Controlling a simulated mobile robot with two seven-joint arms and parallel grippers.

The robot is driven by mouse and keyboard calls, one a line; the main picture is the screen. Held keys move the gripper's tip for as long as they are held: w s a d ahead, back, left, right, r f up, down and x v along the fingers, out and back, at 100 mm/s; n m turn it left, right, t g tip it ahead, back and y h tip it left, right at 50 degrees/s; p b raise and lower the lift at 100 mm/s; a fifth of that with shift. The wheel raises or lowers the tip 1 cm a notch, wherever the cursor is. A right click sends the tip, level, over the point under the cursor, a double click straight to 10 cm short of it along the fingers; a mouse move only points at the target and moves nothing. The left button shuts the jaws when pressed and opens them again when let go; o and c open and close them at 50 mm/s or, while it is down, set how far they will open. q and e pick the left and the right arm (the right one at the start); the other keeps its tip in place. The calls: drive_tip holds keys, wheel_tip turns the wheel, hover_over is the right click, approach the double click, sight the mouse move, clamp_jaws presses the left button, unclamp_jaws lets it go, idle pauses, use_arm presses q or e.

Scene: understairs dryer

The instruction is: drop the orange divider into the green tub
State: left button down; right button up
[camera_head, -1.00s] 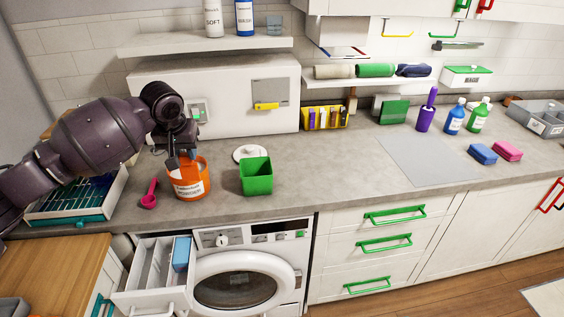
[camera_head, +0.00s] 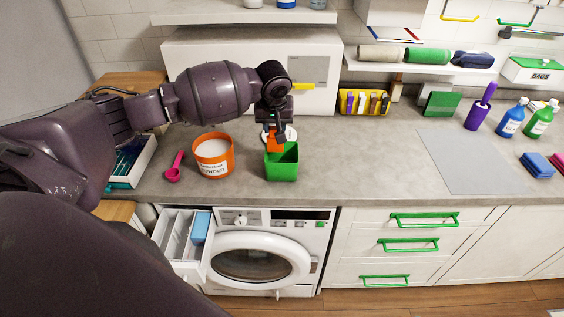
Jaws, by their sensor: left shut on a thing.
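The orange divider (camera_head: 274,142) is a small orange piece held in my left gripper (camera_head: 277,134). My left gripper points down and is shut on the divider. The green tub (camera_head: 281,168) is square and stands on the counter above the washer. The divider is over the tub, at its rear opening; its lower end is partly hidden by the tub's rim, so I cannot tell how deep it reaches. My right gripper is not in view.
An orange powder bucket (camera_head: 213,158) and a pink scoop (camera_head: 174,168) stand left of the tub. The washer drawer (camera_head: 181,240) is pulled out below. The counter right of the tub is clear.

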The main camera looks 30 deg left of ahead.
use_arm(q)
drive_tip(key=shift+f, duration=1.8)
drive_tip(key=c, duration=0.7)
unclamp_jaws()
drive_tip(key=shift+o, duration=0.2)
drive_tip(key=v, duration=1.1)
drive_tip(key=shift+b, duration=0.45)
drive_tip(key=shift+f, duration=0.1)
